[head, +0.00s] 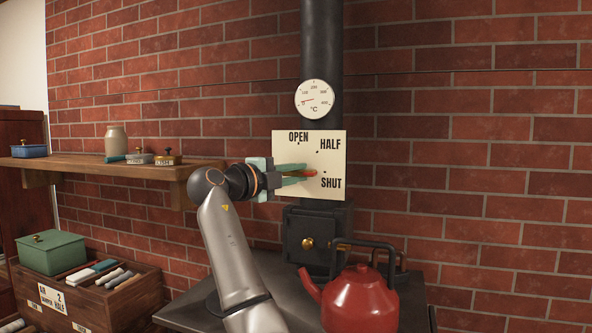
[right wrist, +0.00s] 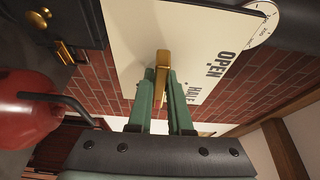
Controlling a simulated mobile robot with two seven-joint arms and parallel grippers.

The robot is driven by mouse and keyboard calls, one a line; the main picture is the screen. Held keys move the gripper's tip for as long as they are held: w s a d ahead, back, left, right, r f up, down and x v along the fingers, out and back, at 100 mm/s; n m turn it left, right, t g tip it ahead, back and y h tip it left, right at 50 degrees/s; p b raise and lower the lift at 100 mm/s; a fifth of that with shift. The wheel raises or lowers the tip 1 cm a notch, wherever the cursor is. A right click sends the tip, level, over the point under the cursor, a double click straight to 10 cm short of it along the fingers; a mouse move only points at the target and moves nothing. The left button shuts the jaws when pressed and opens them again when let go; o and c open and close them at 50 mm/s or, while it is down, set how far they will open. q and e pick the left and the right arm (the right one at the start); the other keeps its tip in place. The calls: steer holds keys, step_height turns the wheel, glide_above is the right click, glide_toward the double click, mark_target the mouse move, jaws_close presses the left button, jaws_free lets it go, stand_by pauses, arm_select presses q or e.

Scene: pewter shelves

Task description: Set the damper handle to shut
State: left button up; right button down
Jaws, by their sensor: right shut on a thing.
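The cream damper plate (head: 283,147) is on the black stove pipe, with OPEN, HALF and SHUT marks and a small dot by each. The damper handle (head: 312,173) shows a red tip that points right, close to the SHUT dot. Its pivot is hidden by my fingers. My right gripper (head: 304,174) comes from the left and is shut on the handle with its green fingers. In the right wrist view the brass-coloured handle (right wrist: 162,72) sits between the fingertips, in front of the plate (right wrist: 135,40). My left gripper is not in view.
A red kettle (head: 360,303) stands on the stove top below the plate, near a small black door with a brass knob (head: 308,243). A round dial (head: 315,99) is above. A wooden shelf (head: 100,168) with jars and tins is at left, over a crate (head: 130,297).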

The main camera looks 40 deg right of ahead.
stand_by(0.6)
steer(key=c, duration=0.8)
jaws_free()
steer(key=shift+c, duration=0.2)
steer(key=s+a+b, duration=0.1)
steer(key=a, duration=1.1)
steer(key=shift+a+b, duration=0.25)
steer(key=shift+b, duration=0.15)
